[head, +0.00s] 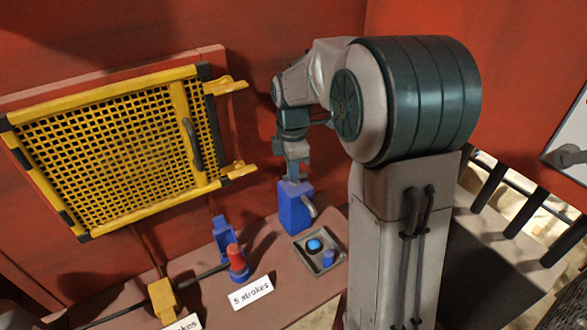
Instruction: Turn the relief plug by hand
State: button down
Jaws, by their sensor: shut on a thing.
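A blue block (293,211) with a grey spout (309,207) on its right side stands on the ledge below the red wall. My gripper (293,179) points down onto the top of this block. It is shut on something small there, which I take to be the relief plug. The plug itself is hidden by the fingers, so I cannot tell how far it is turned.
A square grey tray (336,267) with two blue parts lies in front of the block. A red-topped blue plunger (237,264), a blue bracket (222,236), a yellow block (164,300) and a "5 strokes" card (251,293) are to the left. A yellow mesh guard (100,150) is on the wall.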

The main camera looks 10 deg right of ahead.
jog(key=m, duration=0.4)
jog(key=shift+w+r+m, duration=0.1)
jog(key=shift+w+m, duration=0.1)
jog(key=shift+m, duration=0.1)
jog(key=m, duration=0.3)
jog(key=shift+w+m, duration=0.15)
jog(key=shift+m, duration=0.25)
jog(key=m, duration=0.4)
jog(key=shift+w+d+r, duration=0.1)
jog(key=shift+d, duration=0.05)
jog(key=m, duration=0.4)
jog(key=shift+d, duration=0.1)
jog(key=m, duration=0.4)
jog(key=shift+d+m+p, duration=0.15)
jog(key=shift+m+p, duration=0.15)
jog(key=shift+p, duration=0.05)
jog(key=m, duration=0.3)
jog(key=shift+d+m, duration=0.1)
jog(key=shift+m, duration=0.3)
jog(key=m, duration=0.4)
jog(key=shift+p, duration=0.4)
jog(key=shift+s+d+m, duration=0.1)
jog(key=shift+s+m, duration=0.1)
jog(key=shift+m, duration=1.6)
jog(key=shift+m+p, duration=0.3)
